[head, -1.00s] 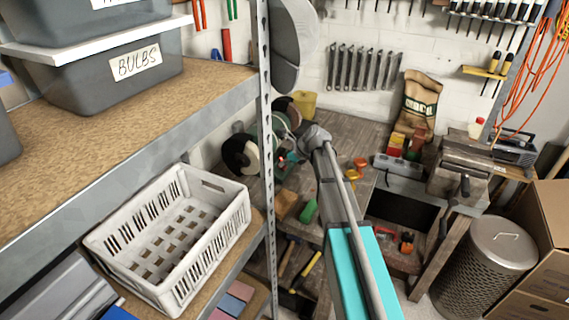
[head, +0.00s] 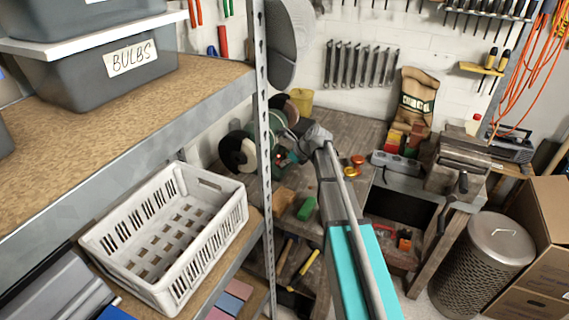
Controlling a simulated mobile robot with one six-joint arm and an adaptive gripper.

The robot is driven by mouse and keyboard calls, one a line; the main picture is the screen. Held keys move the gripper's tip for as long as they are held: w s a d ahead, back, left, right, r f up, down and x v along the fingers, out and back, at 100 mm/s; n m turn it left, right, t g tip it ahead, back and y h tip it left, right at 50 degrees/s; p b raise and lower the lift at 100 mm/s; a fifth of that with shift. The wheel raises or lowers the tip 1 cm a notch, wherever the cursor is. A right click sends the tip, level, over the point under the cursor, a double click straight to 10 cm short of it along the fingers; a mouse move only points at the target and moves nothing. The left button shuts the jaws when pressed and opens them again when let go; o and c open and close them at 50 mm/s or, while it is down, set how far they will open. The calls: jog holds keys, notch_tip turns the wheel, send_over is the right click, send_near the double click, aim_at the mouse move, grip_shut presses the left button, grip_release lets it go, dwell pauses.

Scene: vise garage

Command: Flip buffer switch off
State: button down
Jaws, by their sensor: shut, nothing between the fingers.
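A small red spot shows on the machine's front near the fingers. The switch itself is too small to make out, and I cannot tell its position or whether the fingers touch it.
The shelf holds a white crate (head: 215,250) and a grey bulbs bin (head: 125,85). A green block (head: 306,209) lies in front of the buffer. A vise (head: 460,160) and a perforated bin (head: 482,255) are at the right.

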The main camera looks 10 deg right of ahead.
jog(key=shift+r, duration=0.15)
jog(key=shift+p+v, duration=0.85)
jog(key=shift+v, duration=0.05)
jog(key=p+v, duration=0.9)
jog(key=v, duration=0.3)
jog(key=shift+s, duration=0.1)
jog(key=shift+s, duration=0.1)
